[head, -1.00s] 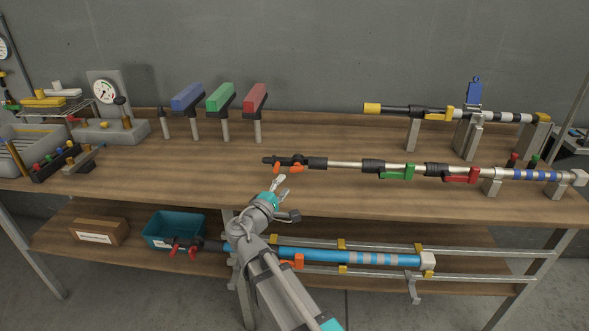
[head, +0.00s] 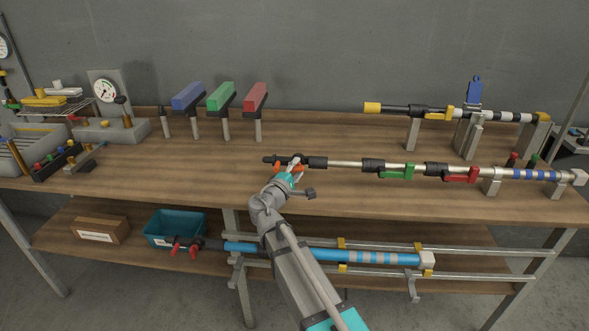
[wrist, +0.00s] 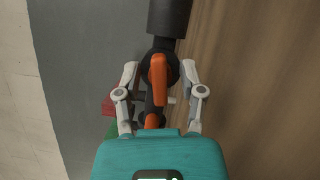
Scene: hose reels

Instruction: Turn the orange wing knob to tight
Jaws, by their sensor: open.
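The orange wing knob (head: 278,169) sits near the left end of the long silver and black pole (head: 342,165) at the table's front. My gripper (head: 293,165) is at the knob and hides part of it in the head view. In the wrist view, one upright orange wing of the knob (wrist: 158,80) stands between the two open fingers of my gripper (wrist: 160,75). A gap shows on each side, so the fingers look apart from the wing. A second orange piece (wrist: 154,121) shows lower, partly hidden by my gripper body. I see no tight mark.
The same pole carries a green lever (head: 397,172) and a red lever (head: 461,175) to the right. A second pole with a yellow end (head: 372,109) lies behind. Blue, green and red blocks stand on posts at the back. A blue pole (head: 385,257) lies below the tabletop.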

